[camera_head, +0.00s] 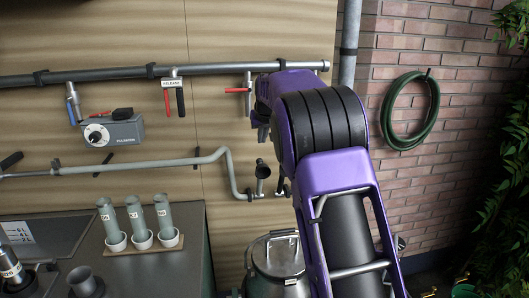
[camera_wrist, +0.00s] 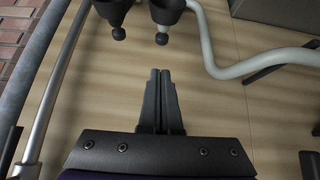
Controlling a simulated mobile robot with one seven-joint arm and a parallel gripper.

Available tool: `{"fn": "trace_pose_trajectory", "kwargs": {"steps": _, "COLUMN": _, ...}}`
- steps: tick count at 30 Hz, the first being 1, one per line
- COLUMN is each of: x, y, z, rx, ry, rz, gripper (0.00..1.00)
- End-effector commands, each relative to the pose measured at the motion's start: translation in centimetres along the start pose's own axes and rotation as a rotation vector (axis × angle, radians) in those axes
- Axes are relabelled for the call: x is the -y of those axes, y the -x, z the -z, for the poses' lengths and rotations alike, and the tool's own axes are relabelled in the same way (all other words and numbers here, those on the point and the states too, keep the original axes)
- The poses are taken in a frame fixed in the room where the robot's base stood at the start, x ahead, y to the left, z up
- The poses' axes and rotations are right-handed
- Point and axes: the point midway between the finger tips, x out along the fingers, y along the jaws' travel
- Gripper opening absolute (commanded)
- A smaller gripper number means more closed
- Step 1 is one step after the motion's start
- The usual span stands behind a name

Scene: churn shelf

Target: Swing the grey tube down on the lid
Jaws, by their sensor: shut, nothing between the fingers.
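A grey tube (camera_head: 150,165) runs along the wooden wall, then bends down and right at its end. Its bend also shows in the wrist view (camera_wrist: 212,62). Two dark cup-like pieces show near the bend; one dark cup (camera_head: 262,172) is near the tube's low end. The lid (camera_head: 279,240) is on a metal churn (camera_head: 275,285) below, with a handle on top; my arm covers its right side. My gripper (camera_wrist: 160,75) is shut and empty in the wrist view, apart from the tube. In the head view my arm mostly hides it.
A thick pipe (camera_head: 110,74) crosses the wall above, with a red-handled release valve (camera_head: 173,92). A grey control box (camera_head: 112,131) hangs below it. Several grey cylinders (camera_head: 136,218) stand on the counter at left. A green hose (camera_head: 410,110) hangs on the brick wall.

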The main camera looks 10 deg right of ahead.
Motion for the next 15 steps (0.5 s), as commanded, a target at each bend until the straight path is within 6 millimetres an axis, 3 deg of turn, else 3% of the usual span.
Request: {"fn": "trace_pose_trajectory", "kwargs": {"steps": 15, "x": 0.25, "y": -0.55, "z": -0.16, "rx": 0.009, "ry": 0.000, "rz": 0.015, "gripper": 0.00}}
